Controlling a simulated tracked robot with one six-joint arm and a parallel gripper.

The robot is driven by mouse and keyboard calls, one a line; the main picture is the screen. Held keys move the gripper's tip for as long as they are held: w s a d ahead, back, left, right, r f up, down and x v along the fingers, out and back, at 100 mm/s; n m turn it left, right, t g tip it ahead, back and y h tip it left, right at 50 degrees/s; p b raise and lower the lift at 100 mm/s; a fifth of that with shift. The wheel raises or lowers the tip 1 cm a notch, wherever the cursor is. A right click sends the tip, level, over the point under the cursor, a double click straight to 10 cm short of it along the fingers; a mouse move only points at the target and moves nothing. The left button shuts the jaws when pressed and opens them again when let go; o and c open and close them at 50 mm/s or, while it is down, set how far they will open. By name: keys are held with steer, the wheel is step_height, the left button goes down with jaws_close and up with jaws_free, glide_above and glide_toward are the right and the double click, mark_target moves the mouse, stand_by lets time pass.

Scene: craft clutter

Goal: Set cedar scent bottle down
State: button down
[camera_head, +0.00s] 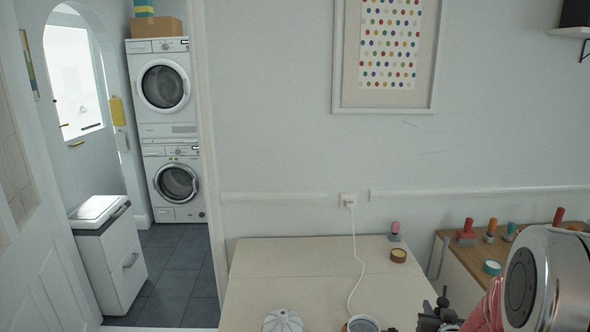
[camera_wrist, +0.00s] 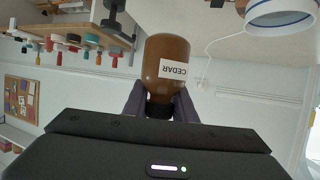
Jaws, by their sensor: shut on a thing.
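The cedar scent bottle (camera_wrist: 162,50) is brown, with a dark neck and a white label reading CEDAR. The wrist view is upside down, so the bottle is upright, base toward the tabletop. My gripper (camera_wrist: 159,106) is shut on its neck, one finger on each side. I cannot tell whether its base touches the table. In the head view my gripper (camera_head: 437,319) is partly visible at the bottom edge, beside my arm, and I cannot make out the bottle there. The pale table (camera_head: 300,262) stands against the wall.
A pink-handled stamp (camera_head: 395,232) and a round wooden tin (camera_head: 398,255) sit at the table's back right. A white cord crosses it. A fluted white object (camera_head: 283,321) and a round cup (camera_head: 362,324) are at the front. Several stamps stand on a wooden-topped cabinet (camera_head: 452,241). The table's left part is clear.

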steer(key=w+a+r+n+y, duration=0.1)
steer(key=a+r, duration=0.1)
steer(key=a, duration=0.9)
steer(key=w+a+r+n+y, duration=0.2)
steer(key=a, duration=1)
steer(key=shift+r+t+y, duration=0.25)
steer(key=shift+t+y, duration=0.05)
steer(key=shift+t, duration=0.1)
steer(key=s+f, duration=0.5)
steer(key=f, duration=0.1)
steer(key=shift+f, duration=0.15)
steer(key=shift+d, duration=0.15)
steer(key=d, duration=0.6)
steer(key=shift+d, duration=0.4)
steer(key=shift+d, duration=0.15)
